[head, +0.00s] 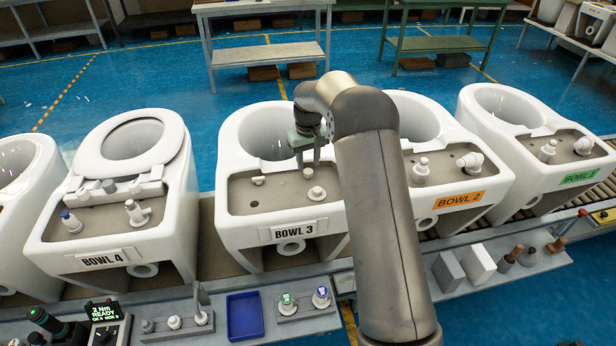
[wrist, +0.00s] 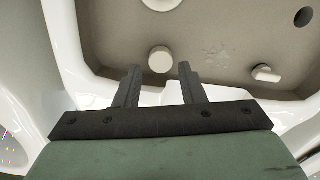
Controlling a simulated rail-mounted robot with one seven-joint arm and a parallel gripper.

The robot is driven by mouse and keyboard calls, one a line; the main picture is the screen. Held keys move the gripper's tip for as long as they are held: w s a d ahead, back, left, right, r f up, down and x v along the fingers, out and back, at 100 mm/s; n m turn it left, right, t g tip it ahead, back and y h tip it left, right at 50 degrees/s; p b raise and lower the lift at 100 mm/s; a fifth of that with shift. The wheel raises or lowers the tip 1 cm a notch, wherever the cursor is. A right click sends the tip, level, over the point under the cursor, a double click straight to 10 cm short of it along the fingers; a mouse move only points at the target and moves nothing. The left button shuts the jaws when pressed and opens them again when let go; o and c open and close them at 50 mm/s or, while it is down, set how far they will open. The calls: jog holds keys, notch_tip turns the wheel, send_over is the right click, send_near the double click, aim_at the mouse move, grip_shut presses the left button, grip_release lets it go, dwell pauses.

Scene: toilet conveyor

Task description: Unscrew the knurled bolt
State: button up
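My gripper (head: 307,161) is over the tank deck of the toilet marked BOWL 3, pointing down. In the wrist view its two dark fingers (wrist: 158,80) are apart with nothing between them. A short white round piece (head: 308,173) stands on the deck just below the fingertips. In the wrist view this piece (wrist: 160,60) is just beyond the gap between the fingers, apart from them. It may be the knurled bolt, but I cannot make out knurling. A wider white round piece (head: 316,193) stands nearer the deck's front; it is cut off in the wrist view (wrist: 162,4).
A small oblong white piece (head: 258,180) and a dark hole (head: 254,203) are on the deck's left. BOWL 4 (head: 130,235) and BOWL 2 (head: 455,215) flank this toilet. A blue tray (head: 245,317) and a tool stand (head: 175,325) are on the front bench.

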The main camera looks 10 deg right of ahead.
aim_at(308, 171)
jog(key=m, duration=0.5)
jog(key=shift+m, duration=0.4)
jog(key=m, duration=0.5)
jog(key=shift+p, duration=0.3)
jog(key=m+p, duration=0.1)
jog(key=m, duration=0.4)
jog(key=shift+r+m, duration=0.1)
jog(key=shift+m, duration=0.3)
jog(key=m+p, duration=0.1)
jog(key=m, duration=0.3)
jog(key=shift+m, duration=0.4)
jog(key=shift+f, duration=0.2)
jog(key=shift+f+b, duration=0.95)
jog(key=shift+f, duration=0.45)
jog(key=shift+s, duration=0.1)
